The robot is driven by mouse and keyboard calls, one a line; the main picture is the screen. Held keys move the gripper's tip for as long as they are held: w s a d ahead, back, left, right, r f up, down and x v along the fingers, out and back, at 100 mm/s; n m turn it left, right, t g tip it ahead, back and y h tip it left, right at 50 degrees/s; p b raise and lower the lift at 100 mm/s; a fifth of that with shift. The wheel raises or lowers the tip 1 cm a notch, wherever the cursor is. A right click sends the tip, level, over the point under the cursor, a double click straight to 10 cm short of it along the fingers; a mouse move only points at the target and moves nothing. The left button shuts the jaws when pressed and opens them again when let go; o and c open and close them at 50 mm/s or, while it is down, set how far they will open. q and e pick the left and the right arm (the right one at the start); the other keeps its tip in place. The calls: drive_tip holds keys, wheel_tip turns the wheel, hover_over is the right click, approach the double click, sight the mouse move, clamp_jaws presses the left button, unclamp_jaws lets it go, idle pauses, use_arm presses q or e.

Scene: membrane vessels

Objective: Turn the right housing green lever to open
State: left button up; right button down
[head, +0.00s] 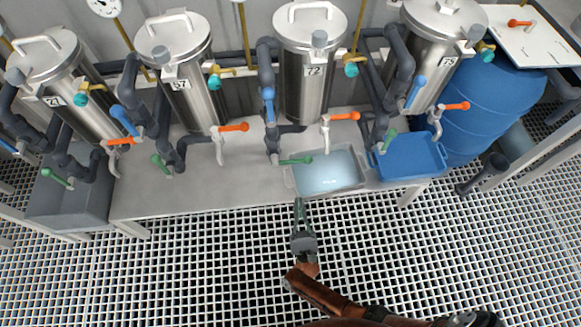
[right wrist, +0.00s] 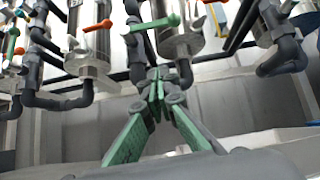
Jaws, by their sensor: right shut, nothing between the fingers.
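Steel housings stand in a row in the head view. The rightmost housing (head: 437,45) is labelled 75, and a short green lever (head: 389,138) hangs at a slant on its pipe. Housing 72 (head: 305,70) stands left of it, with a green lever (head: 296,160) lying nearly level. A green lever (right wrist: 155,25) also shows in the right wrist view, above the fingertips. My right gripper (head: 299,202) points up at the bench's front edge, below the lever of housing 72 and apart from it. Its green fingers (right wrist: 157,85) are shut and empty. My left gripper is out of view.
A clear tray (head: 290,178) and a blue tray (head: 410,178) sit at the bench's front. Orange levers (head: 345,116) and blue levers (head: 268,105) project from nearby pipes. A blue barrel (head: 490,105) stands at the right. The grated floor before the bench is open.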

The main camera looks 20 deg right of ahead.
drive_tip(key=m+h, duration=0.1)
drive_tip(key=p, duration=0.2)
approach(292, 161)
drive_tip(key=w+d+r, duration=0.1)
drive_tip(key=w+d, duration=0.2)
drive_tip(key=w, duration=0.2)
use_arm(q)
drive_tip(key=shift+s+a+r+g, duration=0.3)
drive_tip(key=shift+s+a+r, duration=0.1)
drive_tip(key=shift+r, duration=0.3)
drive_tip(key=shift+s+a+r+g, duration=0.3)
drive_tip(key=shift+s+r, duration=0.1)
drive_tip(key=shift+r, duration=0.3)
use_arm(e)
drive_tip(key=shift+r, duration=0.8)
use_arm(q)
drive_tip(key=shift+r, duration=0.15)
use_arm(e)
drive_tip(key=shift+d+r+n+y, duration=0.1)
drive_tip(key=shift+n+y, duration=0.2)
drive_tip(key=shift+y, duration=0.1)
